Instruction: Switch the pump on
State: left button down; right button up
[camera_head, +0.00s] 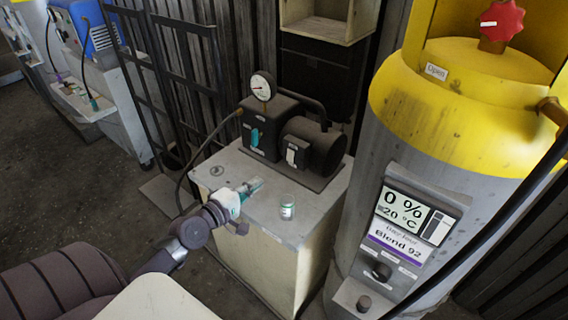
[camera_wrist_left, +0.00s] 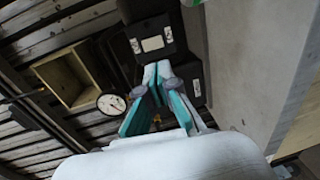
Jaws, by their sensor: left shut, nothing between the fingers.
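The pump (camera_head: 318,148) is a dark unit on top of a pale cabinet (camera_head: 262,225). A white switch plate (camera_head: 291,156) is on the front of its smaller box; I cannot tell its setting. A teal lever (camera_head: 255,138) is on the larger box beside it, under a round gauge (camera_head: 262,86). My left gripper (camera_head: 258,183) is shut and empty above the cabinet top, in front of the pump and apart from it. In the left wrist view the fingertips (camera_wrist_left: 157,68) point toward a dark box with a white plate (camera_wrist_left: 152,43). My right gripper is not in view.
A small glass jar (camera_head: 288,207) stands on the cabinet top, right of my left gripper. A large grey and yellow tank (camera_head: 420,150) with a display and red knob stands at the right. A dark hose (camera_head: 190,160) hangs at the cabinet's left.

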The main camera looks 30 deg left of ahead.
aim_at(289, 161)
pick_arm(q)
jog(key=w, duration=0.3)
jog(key=w+f, duration=0.1)
jog(key=w, duration=0.3)
jog(key=w+d, duration=0.1)
jog(key=w, duration=0.3)
jog(key=shift+w+f, duration=0.15)
jog(key=shift+w, duration=0.05)
jog(key=shift+w+f, duration=0.1)
jog(key=shift+w, duration=0.5)
jog(key=shift+w, duration=0.1)
jog(key=shift+f, duration=0.1)
